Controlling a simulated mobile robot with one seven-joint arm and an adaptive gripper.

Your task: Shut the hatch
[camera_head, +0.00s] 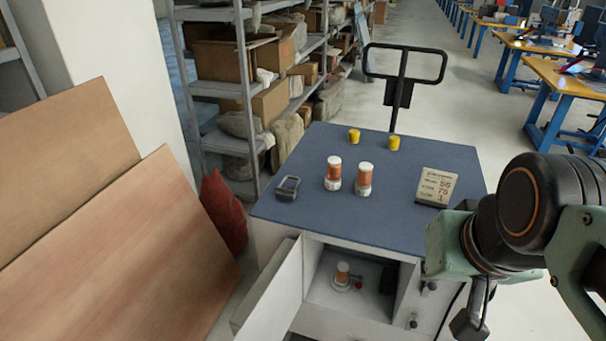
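The hatch (272,296) is a pale door on the front of a cabinet with a blue-grey top (318,224). It is hinged at the left of the opening and stands wide open, swung out toward me. Inside the lit compartment (325,295) are an orange-and-white bottle (342,272) on a small round base, a small red item and a dark object. My gripper (468,325) is at the lower right, in front of the cabinet's right side and apart from the hatch. Only part of it shows, and its fingertips are not clear.
On the cabinet top are two orange-and-white bottles (334,173), two yellow caps (393,143), a metal buckle-like piece (288,188) and a display sign (437,187). Wooden panels (120,250) and a red sack (223,211) stand at left. Some floor shows left of the hatch.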

